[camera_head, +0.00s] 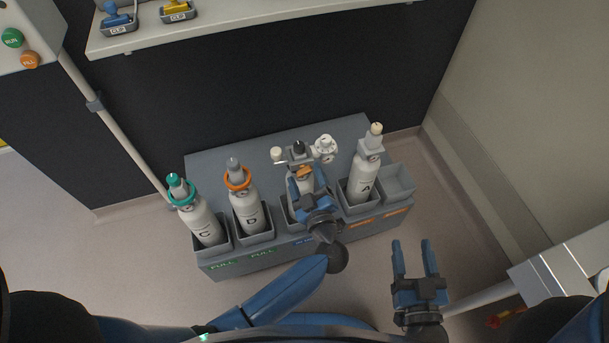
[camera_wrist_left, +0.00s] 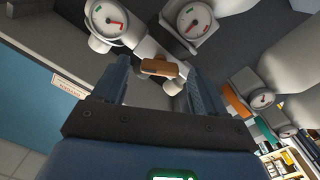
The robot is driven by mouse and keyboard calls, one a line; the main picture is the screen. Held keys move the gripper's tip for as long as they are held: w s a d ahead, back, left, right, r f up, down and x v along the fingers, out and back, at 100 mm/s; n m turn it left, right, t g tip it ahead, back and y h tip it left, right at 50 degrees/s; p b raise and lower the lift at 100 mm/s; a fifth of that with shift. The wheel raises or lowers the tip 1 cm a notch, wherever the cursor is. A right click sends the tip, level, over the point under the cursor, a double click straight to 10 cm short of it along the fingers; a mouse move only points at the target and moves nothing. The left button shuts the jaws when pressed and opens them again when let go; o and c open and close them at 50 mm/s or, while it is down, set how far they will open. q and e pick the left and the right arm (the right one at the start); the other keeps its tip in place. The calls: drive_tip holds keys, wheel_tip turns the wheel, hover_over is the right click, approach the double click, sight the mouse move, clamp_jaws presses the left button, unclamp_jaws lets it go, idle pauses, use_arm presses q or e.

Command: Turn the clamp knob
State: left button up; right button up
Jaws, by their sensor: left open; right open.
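The clamp knob, a small orange-brown bar (camera_wrist_left: 160,67), shows between the two fingers of my left gripper (camera_wrist_left: 158,75) in the left wrist view. I cannot tell how deep it sits between them. In the head view the knob (camera_head: 304,171) is a small orange patch on the regulator (camera_head: 297,153) of the third cylinder. My left gripper (camera_head: 302,182) is open in front of that cylinder and hides most of its body. Two round gauges (camera_wrist_left: 107,18) sit beyond the knob. My right gripper (camera_head: 414,248) is open and empty, low at the right of the rack.
The grey rack (camera_head: 230,262) holds cylinder C (camera_head: 203,222), cylinder D (camera_head: 246,208) and cylinder A (camera_head: 364,178). Its rightmost bin (camera_head: 398,181) is empty. A shelf (camera_head: 230,22) with clip trays is above. A white pole (camera_head: 122,138) stands left.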

use_arm(q)
drive_tip(key=c, duration=1.1)
drive_tip(key=shift+o, duration=0.2)
